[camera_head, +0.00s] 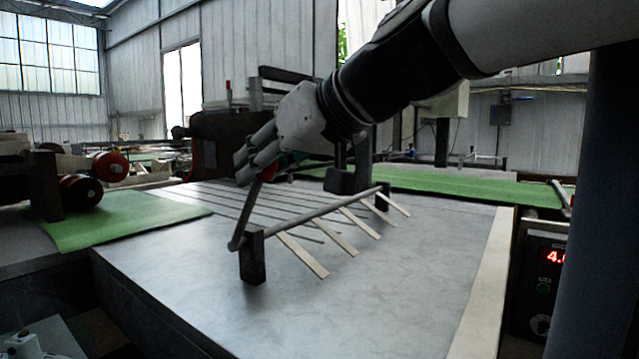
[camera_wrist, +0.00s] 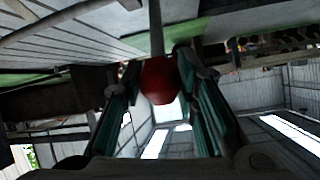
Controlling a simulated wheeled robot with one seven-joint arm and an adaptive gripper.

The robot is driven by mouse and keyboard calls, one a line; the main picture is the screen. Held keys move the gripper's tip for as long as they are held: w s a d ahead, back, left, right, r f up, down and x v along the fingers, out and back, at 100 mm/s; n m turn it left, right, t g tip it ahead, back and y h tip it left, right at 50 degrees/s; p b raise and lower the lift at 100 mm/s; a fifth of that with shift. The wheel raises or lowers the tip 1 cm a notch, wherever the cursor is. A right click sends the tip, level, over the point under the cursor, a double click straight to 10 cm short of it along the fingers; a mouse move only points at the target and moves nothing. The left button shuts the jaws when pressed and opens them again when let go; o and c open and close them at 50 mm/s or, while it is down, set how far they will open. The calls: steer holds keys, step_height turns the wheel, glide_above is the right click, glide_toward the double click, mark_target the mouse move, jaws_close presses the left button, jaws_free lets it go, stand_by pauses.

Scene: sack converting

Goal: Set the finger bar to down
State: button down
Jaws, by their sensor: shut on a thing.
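The finger bar (camera_head: 322,209) is a dark rod across the grey table, held on a near post (camera_head: 252,260) and a far post. Several flat pale fingers (camera_head: 304,256) slant from it down to the right; I cannot tell whether their tips touch the table. A dark lever (camera_head: 245,217) rises from the bar's near end, tilted slightly right. My gripper (camera_head: 247,178) is at the lever's top, shut on its red knob (camera_wrist: 158,82), which shows between the finger pads in the wrist view.
The grey table (camera_head: 400,285) has clear room in front and to the right. Thin dark strips or slots (camera_head: 240,200) run behind the bar. Green belts (camera_head: 120,218) lie left and behind. A control box with a red display (camera_head: 545,270) stands at the right.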

steer(key=shift+f+b, duration=0.15)
steer(key=shift+b, duration=0.2)
stand_by(0.3)
steer(key=c, duration=1.2)
jaws_free()
steer(key=shift+d, duration=0.1)
step_height(320, 180, up, 10)
steer(key=shift+r, duration=0.1)
steer(key=shift+s, duration=0.15)
